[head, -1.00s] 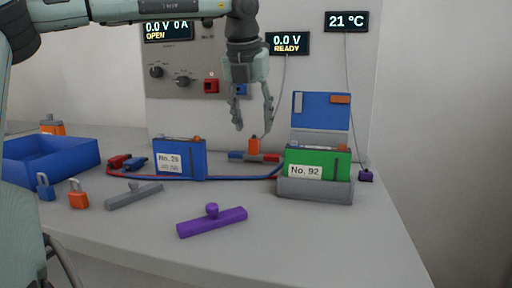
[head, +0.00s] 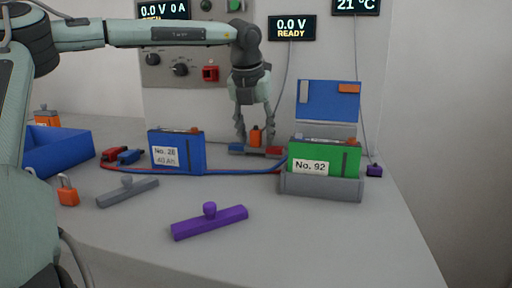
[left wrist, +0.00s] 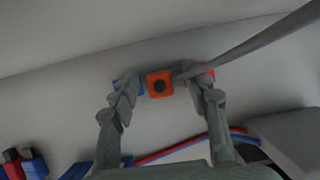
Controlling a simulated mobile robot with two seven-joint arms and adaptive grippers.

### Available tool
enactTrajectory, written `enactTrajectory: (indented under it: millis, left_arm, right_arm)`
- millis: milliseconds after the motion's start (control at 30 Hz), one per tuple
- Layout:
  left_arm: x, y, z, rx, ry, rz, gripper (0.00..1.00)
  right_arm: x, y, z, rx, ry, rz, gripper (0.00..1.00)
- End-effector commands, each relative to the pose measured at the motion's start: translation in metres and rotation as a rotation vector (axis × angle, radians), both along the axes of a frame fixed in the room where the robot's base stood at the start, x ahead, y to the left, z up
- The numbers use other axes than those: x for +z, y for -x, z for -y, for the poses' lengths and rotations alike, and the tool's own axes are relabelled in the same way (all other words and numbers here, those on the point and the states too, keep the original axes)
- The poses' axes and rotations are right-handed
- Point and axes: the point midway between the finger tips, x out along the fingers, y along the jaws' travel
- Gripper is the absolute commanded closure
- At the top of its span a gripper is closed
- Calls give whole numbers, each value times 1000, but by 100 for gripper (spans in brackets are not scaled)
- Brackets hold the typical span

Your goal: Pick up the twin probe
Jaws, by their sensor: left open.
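The twin probe (head: 255,137) lies at the back of the table, a bar with a blue end, a red end and an upright orange grip. A red and a blue cable run to it along the table. My left gripper (head: 255,128) points down over it, with its open fingers on either side of the orange grip. In the left wrist view the orange grip (left wrist: 159,84) sits between the open fingertips (left wrist: 160,97), with a gap at both sides. The fingers partly hide the bar's blue and red ends. My right gripper is not in view.
A green battery No. 92 (head: 335,159) stands in a grey cradle (head: 320,187) right of the probe. A blue battery (head: 180,150) stands to the left. Purple (head: 210,222) and grey (head: 127,193) handled bars lie in front. A blue bin (head: 60,150) is at left.

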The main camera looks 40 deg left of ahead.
Motion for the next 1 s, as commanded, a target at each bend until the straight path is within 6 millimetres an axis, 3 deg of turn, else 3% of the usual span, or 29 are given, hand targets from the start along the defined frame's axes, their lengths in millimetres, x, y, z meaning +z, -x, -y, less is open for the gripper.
enactTrajectory:
  millis: [200,567,1000]
  left_arm:
    - [0,0,0,0,0,0,56]
    - [0,0,0,0,0,1,100]
    - [6,-1,0,0,-1,3,100]
  right_arm:
    - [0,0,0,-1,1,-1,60]
    - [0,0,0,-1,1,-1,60]
    - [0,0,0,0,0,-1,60]
